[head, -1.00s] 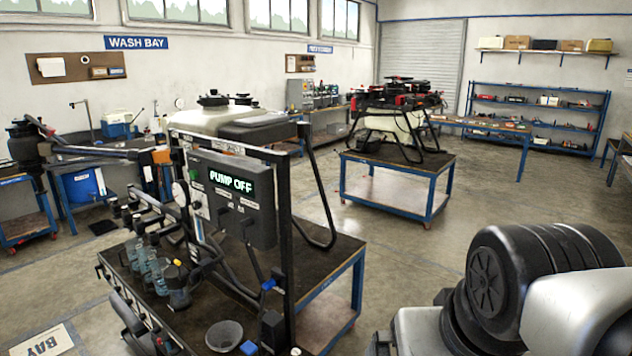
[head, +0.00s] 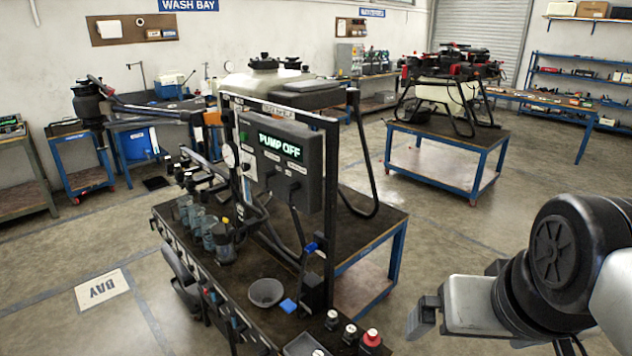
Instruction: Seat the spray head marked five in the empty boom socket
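The spray rig stands on a dark-topped bench (head: 345,240) left of centre, with a control box (head: 283,160) reading PUMP OFF. A row of dark-capped fittings (head: 198,172) lies along its left side, with several bluish clear cylinders (head: 206,225) below. Small heads with white and red tops (head: 371,339) stand at the bench's near end. I cannot read a five on any of them, nor make out an empty boom socket. The end of my arm, with what looks like my gripper (head: 424,314), is at lower right, apart from the bench. Its finger opening is not clear.
A grey funnel (head: 266,292) and a dark tray (head: 303,345) sit at the bench's near side. A drone (head: 450,85) stands on a blue-framed cart (head: 440,165) behind. A floor sign (head: 101,288) reads BAY. The floor between bench and cart is clear.

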